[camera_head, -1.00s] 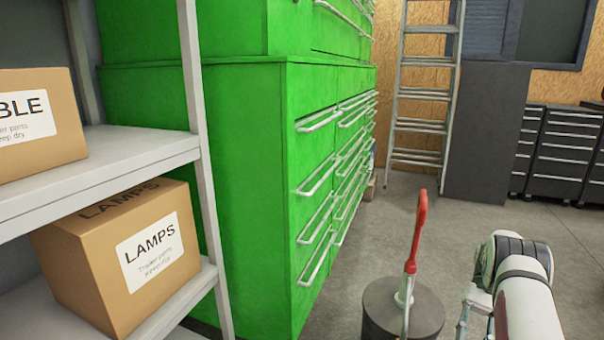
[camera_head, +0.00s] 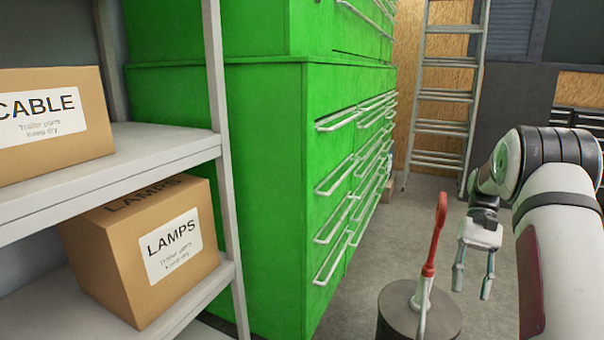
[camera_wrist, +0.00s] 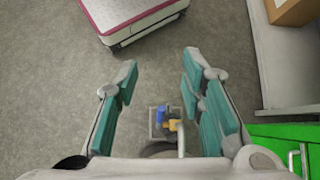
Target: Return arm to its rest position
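My gripper (camera_head: 474,270) hangs at the right of the head view, fingers pointing down, beside the dark cylinder with a red-handled lever. My white and black arm runs from the right edge to it. In the wrist view my gripper (camera_wrist: 160,95) has its two teal-padded fingers wide apart, with nothing between them but floor and small items further below. It is open and empty.
A grey shelf (camera_head: 170,148) holds a CABLE box (camera_head: 50,120) and a LAMPS box (camera_head: 150,250) at left. A green drawer cabinet (camera_head: 250,150) stands behind it. A ladder (camera_head: 445,90) leans at the back. The dark cylinder (camera_head: 420,312) stands close to my gripper; grey floor lies behind.

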